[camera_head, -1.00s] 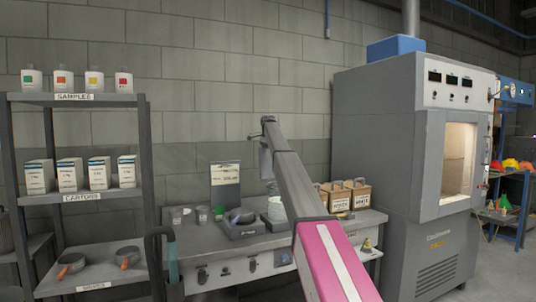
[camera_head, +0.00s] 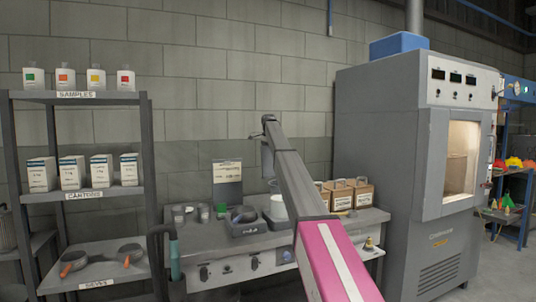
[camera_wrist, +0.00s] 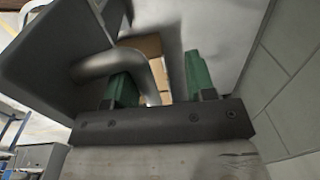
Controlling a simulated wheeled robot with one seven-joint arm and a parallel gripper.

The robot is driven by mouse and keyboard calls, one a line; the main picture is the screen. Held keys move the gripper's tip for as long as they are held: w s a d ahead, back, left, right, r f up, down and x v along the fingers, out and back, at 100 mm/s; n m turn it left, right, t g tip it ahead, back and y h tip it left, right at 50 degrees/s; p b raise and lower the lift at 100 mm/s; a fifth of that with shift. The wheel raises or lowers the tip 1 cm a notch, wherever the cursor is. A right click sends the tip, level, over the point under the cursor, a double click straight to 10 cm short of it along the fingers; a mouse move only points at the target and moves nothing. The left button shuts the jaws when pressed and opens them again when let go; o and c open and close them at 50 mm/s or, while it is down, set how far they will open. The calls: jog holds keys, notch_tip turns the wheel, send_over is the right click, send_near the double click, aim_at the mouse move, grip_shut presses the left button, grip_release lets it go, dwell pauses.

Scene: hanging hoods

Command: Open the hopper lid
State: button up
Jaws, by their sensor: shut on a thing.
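In the wrist view my gripper (camera_wrist: 158,85) has its two green-padded fingers around a bent metal bar (camera_wrist: 140,62), which looks like a handle. The bar curves in from the left, and its end passes between the fingers. A dark grey plate (camera_wrist: 45,60) lies at the upper left beside the bar; I cannot tell for sure whether it is the hopper lid. In the head view my grey and pink arm reaches over the bench and hides part of it. My gripper's fingers and the hopper cannot be made out there.
A shelf rack (camera_head: 148,130) with bottles and cartons stands left. A large grey oven (camera_head: 378,140) with a lit window stands right. A block wall is behind.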

jog(key=shift+r, duration=0.15)
jog(key=r, duration=1)
jog(key=shift+s+d, duration=0.15)
jog(key=shift+s, duration=0.15)
jog(key=shift+s+r, duration=0.1)
jog(key=shift+r, duration=0.2)
